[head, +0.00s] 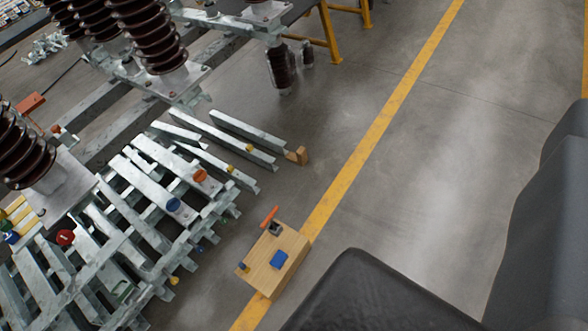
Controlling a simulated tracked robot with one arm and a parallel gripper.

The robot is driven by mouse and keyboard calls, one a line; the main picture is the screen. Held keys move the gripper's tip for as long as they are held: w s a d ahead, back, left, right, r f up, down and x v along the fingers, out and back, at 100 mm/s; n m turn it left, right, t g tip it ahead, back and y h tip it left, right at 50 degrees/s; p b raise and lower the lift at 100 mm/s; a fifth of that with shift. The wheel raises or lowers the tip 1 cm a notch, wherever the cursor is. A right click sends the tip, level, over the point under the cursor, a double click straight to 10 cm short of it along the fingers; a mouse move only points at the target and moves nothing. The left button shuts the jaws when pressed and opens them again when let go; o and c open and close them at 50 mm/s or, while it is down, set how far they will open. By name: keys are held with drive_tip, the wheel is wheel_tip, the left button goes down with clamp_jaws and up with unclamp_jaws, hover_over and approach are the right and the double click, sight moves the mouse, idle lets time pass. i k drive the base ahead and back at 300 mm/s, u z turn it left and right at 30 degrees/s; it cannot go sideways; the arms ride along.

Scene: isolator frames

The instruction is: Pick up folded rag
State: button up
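A small blue folded rag (278,259) lies flat on top of a light wooden box (268,281). The box stands on the grey floor, lower centre of the head view, over the yellow line. My gripper (455,195) shows as two dark, rounded fingers at the bottom and the right edge, cut off by the frame. They stand wide apart with only bare floor between them. The gripper is open and empty. The rag and box lie to the left of the fingers, clear of them.
An orange-handled item (270,217) and a small dark block (275,228) are at the box's far end. Left of it is a rack of metal bars (140,205) with coloured knobs. Brown ribbed insulators (150,35) stand at upper left. Floor right of the yellow line (385,115) is clear.

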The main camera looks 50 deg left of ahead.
sight(281, 258)
drive_tip(key=u, duration=0.3)
drive_tip(key=i, duration=1)
drive_tip(key=u, duration=0.55)
